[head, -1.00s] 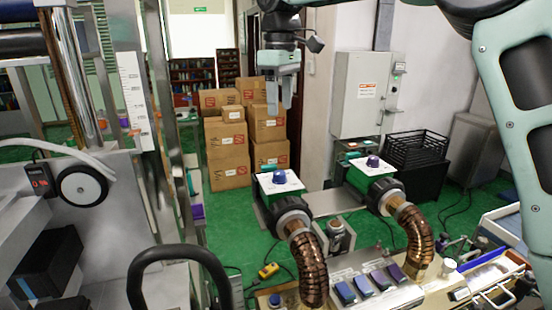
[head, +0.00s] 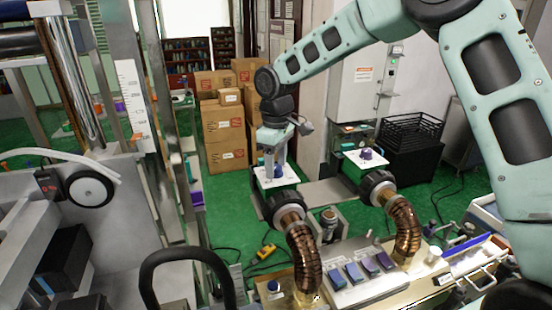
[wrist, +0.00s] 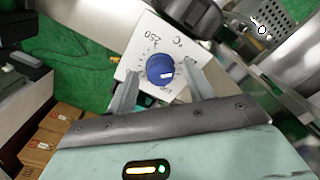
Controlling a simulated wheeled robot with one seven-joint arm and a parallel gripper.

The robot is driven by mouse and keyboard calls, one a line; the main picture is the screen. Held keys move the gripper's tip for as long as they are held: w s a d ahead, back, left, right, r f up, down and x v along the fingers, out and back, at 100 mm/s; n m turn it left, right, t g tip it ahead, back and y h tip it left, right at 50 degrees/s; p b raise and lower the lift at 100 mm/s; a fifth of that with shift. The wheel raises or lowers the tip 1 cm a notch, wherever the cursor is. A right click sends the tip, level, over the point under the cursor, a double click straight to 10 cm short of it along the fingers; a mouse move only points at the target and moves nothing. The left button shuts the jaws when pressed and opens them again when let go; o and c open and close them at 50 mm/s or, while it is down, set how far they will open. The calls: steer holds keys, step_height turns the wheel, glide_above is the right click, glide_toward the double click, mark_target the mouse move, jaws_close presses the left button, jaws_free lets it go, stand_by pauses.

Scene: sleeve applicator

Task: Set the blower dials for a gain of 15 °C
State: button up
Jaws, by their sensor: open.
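Two blowers stand side by side, each with a white-topped box, a dial and a curved copper hose. The left blower's dial face (head: 262,183) lies under my gripper (head: 273,160). In the wrist view its blue knob (wrist: 160,70) sits between my open fingers (wrist: 160,76), with a gap on each side. The knob has a short white mark right of its centre. The white face (wrist: 150,42) shows "°C", "250" and tick marks; the exact setting is unreadable. The right blower's knob (head: 366,153) is dark blue-purple on a white face, apart from my gripper; its setting is too small to read.
Copper hoses (head: 304,255) curve down in front of the blowers. A panel with several blue and purple switches (head: 354,272) stands between the hoses. Cardboard boxes (head: 222,125) are stacked behind. A metal machine with a black handle (head: 170,258) fills the left side.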

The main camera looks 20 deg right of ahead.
steer(key=shift+f, duration=0.25)
steer(key=c, duration=1)
